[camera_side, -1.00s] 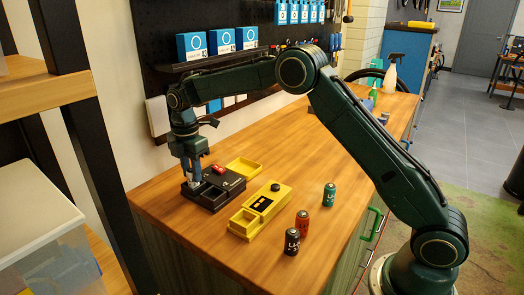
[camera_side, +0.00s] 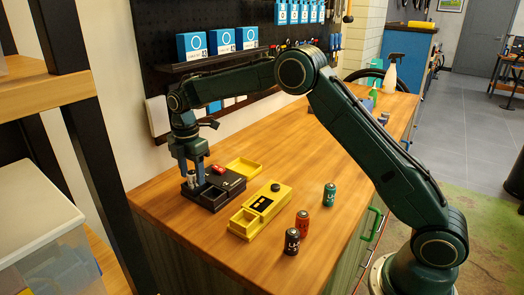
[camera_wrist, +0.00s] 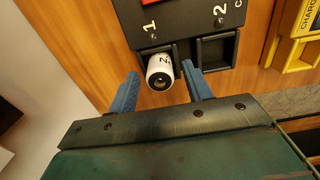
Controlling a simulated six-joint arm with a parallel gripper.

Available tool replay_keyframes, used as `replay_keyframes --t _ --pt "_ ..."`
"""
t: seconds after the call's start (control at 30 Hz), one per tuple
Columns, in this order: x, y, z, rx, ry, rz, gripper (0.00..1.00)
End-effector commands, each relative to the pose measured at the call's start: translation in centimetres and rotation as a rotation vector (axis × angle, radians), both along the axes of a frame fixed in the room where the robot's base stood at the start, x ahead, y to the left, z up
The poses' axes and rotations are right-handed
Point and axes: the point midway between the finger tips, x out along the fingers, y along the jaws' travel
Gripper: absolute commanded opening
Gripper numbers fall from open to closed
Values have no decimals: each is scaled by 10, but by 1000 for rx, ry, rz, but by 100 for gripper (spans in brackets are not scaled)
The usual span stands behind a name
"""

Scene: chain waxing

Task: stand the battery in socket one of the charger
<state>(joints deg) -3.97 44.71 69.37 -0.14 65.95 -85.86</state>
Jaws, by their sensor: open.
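The black charger (camera_side: 222,190) sits near the left end of the bench; its sockets marked 1 and 2 show in the wrist view (camera_wrist: 185,28). A pale battery (camera_wrist: 160,72) stands in the socket marked 1, its end facing the camera. It also shows in the side view (camera_side: 191,180), looking upright. Socket 2 (camera_wrist: 216,50) is empty. My gripper (camera_wrist: 163,86) is open, with one blue finger on each side of the battery and visible gaps between. In the side view my gripper (camera_side: 195,176) is low over the charger's left end.
A yellow device (camera_side: 262,208) with open trays lies beside the charger. Black (camera_side: 292,242), red (camera_side: 302,223) and green (camera_side: 329,194) batteries stand to the right. A pegboard wall with a shelf (camera_side: 215,62) is behind. The bench's middle is clear.

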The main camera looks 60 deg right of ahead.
Motion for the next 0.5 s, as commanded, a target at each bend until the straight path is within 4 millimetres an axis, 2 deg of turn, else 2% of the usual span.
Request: replay_keyframes --t 0.27,0.5 --pt "1 0 21 0 -4 0 50" --pt "1 0 58 0 -5 0 50"
